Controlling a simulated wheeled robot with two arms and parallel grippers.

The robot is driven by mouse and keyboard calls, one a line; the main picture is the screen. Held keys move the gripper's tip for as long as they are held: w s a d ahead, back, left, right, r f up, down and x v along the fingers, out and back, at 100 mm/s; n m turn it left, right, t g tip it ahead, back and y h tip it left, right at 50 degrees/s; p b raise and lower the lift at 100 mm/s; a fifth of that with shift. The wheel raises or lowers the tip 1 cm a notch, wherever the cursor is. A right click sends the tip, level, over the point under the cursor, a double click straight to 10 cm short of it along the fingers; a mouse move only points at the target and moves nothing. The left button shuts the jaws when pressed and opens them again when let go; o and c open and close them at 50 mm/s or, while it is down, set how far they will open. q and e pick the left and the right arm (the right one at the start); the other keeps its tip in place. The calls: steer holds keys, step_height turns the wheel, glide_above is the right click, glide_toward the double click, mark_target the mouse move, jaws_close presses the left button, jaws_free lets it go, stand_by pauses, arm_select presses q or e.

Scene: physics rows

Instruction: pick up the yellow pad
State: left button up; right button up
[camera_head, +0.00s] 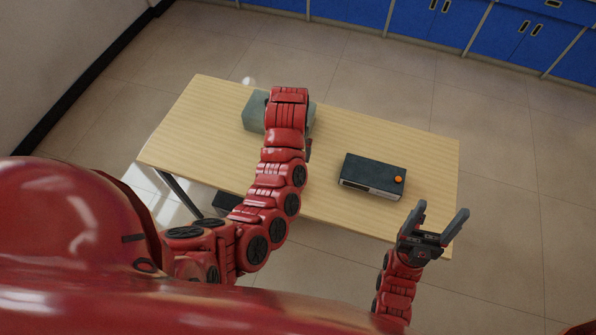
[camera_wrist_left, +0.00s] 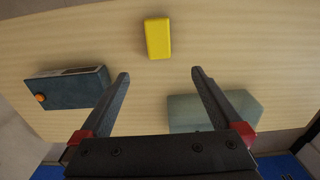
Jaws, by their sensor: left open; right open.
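The yellow pad (camera_wrist_left: 158,38) is a small rounded block lying on the wooden table in the left wrist view. My left gripper (camera_wrist_left: 159,73) is open and empty, with the pad beyond its fingertips and roughly in line with the gap between them. In the head view my left arm covers the place where the pad lies, and the left gripper's fingers are mostly hidden there. My right gripper (camera_head: 442,222) is open and empty near the table's front right corner.
On the table (camera_head: 205,115) a grey-green block (camera_head: 256,112) sits partly behind my left arm. A dark box with an orange knob (camera_head: 372,177) lies to the right. Both flank the left fingers in the wrist view. Blue cabinets (camera_head: 360,12) line the back.

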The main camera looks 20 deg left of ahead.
arm_select(q)
steer(key=f+b, duration=0.4)
steer(key=f, duration=0.1)
steer(key=f+b, duration=0.4)
steer(key=f, duration=0.1)
steer(key=shift+s+d+f, duration=0.1)
steer(key=shift+s, duration=0.1)
steer(key=shift+f+p, duration=0.45)
steer(key=shift+p, duration=0.05)
steer(key=shift+f, duration=0.35)
steer(key=shift+f+p, duration=0.6)
steer(key=shift+p, duration=0.15)
step_height(320, 180, down, 3)
steer(key=shift+s+f+p, duration=0.1)
steer(key=shift+f+p, duration=0.1)
steer(key=shift+p, duration=0.45)
steer(key=shift+f, duration=0.3)
steer(key=c, duration=1.3)
steer(key=shift+r, duration=0.1)
